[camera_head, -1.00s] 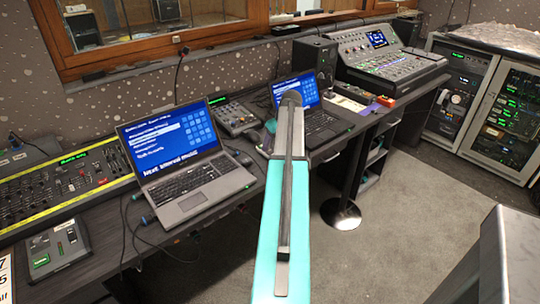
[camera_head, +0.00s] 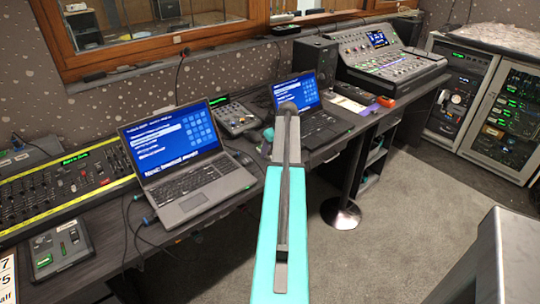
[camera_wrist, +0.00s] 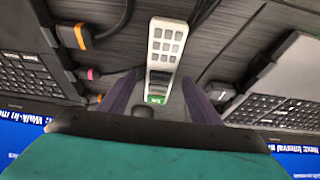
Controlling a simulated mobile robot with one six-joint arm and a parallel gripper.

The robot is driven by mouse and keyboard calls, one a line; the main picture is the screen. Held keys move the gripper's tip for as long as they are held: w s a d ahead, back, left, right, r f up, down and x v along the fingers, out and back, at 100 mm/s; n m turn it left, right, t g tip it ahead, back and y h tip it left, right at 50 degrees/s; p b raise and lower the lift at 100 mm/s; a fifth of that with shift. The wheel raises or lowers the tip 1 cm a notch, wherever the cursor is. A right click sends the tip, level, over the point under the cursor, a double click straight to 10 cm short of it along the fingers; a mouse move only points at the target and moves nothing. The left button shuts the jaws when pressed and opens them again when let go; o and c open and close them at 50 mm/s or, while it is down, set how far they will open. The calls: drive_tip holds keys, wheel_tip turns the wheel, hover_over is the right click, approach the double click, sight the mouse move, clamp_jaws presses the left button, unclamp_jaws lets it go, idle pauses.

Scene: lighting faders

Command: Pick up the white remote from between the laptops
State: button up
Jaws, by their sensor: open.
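The white remote (camera_wrist: 164,48) lies on the dark desk in the wrist view, with a grid of pale buttons, a dark section and a small green patch at its lower end. My gripper (camera_wrist: 160,88) is open; its two purple fingers point toward the remote, one on each side of its lower end. I cannot tell how high they are above the desk. One laptop (camera_head: 181,160) stands left and another laptop (camera_head: 308,122) farther right in the head view. Both edge the wrist view too. In the head view my arm hides the remote and the fingers.
A cable with an orange-banded plug (camera_wrist: 80,35) and a pink-tipped plug (camera_wrist: 92,74) lie left of the remote in the wrist view. A dark plug with cable (camera_wrist: 220,92) lies right. A small mixer (camera_head: 235,118) stands behind, between the laptops.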

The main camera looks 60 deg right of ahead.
sight(271, 153)
drive_tip(key=shift+f, duration=0.2)
idle(0.4)
drive_tip(key=c, duration=1.3)
drive_tip(key=shift+r, duration=0.1)
drive_tip(key=shift+r+b, duration=0.45)
drive_tip(key=shift+r, duration=1.25)
drive_tip(key=s+a+b, duration=0.1)
drive_tip(key=s+a, duration=0.2)
drive_tip(key=a, duration=0.1)
drive_tip(key=s+a+r, duration=0.1)
drive_tip(key=s+a, duration=0.2)
drive_tip(key=a, duration=0.1)
drive_tip(key=s+a+b, duration=0.1)
drive_tip(key=s+a, duration=0.3)
drive_tip(key=shift+s+a+r+b, duration=0.1)
drive_tip(key=shift+a+r+b, duration=0.05)
drive_tip(key=shift+r+b, duration=0.15)
